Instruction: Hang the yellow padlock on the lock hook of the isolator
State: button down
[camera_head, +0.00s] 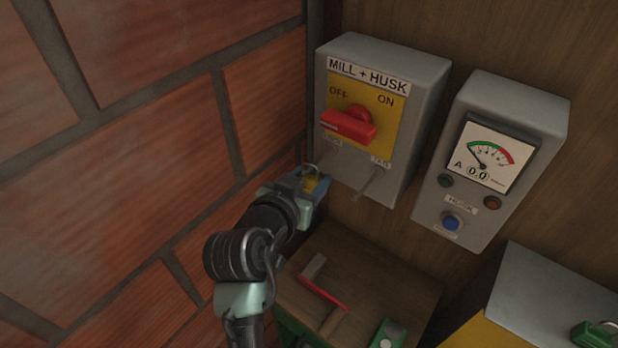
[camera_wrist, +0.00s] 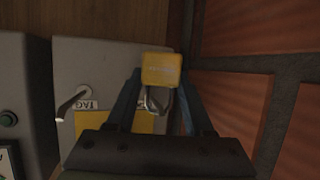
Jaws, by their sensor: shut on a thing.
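The grey isolator (camera_head: 422,105), marked MILL + HUSK, hangs on the wooden wall with a red handle (camera_head: 348,124) on a yellow plate. Below the plate are the lock hook (camera_head: 325,154) at left and the TAG hook (camera_head: 368,183) at right. The TAG hook also shows in the wrist view (camera_wrist: 71,103). My gripper (camera_head: 313,184) is shut on the yellow padlock (camera_wrist: 162,70), just below the isolator's lower left. The padlock's shackle (camera_wrist: 156,101) points up, close to the lock hook. I cannot tell whether the shackle is around the hook.
A grey meter box (camera_head: 490,150) with buttons is to the right. A brick wall (camera_head: 160,130) is close on the left. A green padlock (camera_head: 597,334) lies at lower right.

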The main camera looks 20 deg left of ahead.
jog(key=shift+c, duration=1)
grip_release()
jog(key=b+v, duration=0.4)
jog(key=v, duration=0.9)
jog(key=w+d+r+t+y, duration=0.1)
jog(key=w+d+r+t, duration=0.2)
jog(key=r, duration=0.8)
jog(key=w+d+r+t+y, duration=0.1)
jog(key=d+r+t, duration=0.3)
jog(key=r, duration=0.7)
jog(key=s+d+r+t, duration=0.2)
jog(key=s+r+t, duration=0.1)
jog(key=r, duration=0.4)
jog(key=s+d+r+n+t, duration=0.1)
jog(key=s+d+r+t, duration=0.2)
jog(key=r, duration=0.4)
jog(key=shift+s+d+r+t, duration=0.3)
jog(key=shift+s+t, duration=0.2)
jog(key=shift+s, duration=0.35)
